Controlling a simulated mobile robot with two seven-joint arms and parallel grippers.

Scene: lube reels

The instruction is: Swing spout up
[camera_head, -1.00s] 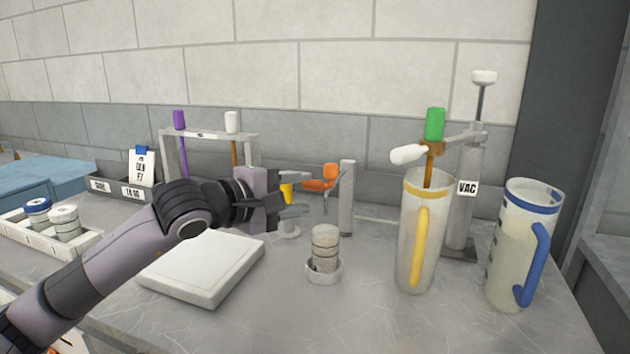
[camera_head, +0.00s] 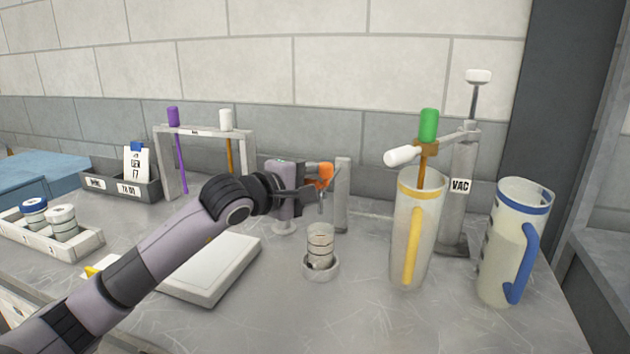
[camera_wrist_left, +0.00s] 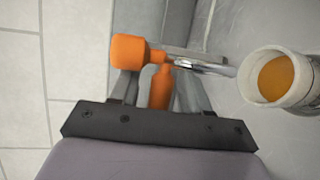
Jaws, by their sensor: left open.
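The orange spout piece (camera_head: 326,174) sits beside the grey post (camera_head: 342,195), partly hidden by my left gripper in the head view. In the left wrist view it shows as an orange knob (camera_wrist_left: 128,51), with an orange stem (camera_wrist_left: 161,87) and a shiny metal tube (camera_wrist_left: 208,67) reaching right. My left gripper (camera_head: 317,190) is open at the spout. In the wrist view, its fingers (camera_wrist_left: 158,88) lie either side of the orange stem; contact cannot be told. My right gripper is not in view.
A clear jar (camera_head: 320,238) stands in a round holder (camera_head: 320,268) below the spout. A white plate (camera_head: 215,267) lies under my left arm. A tall yellow-handled jug (camera_head: 413,245), a VAC pump (camera_head: 462,170) and a blue-handled jug (camera_head: 512,250) stand to the right.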

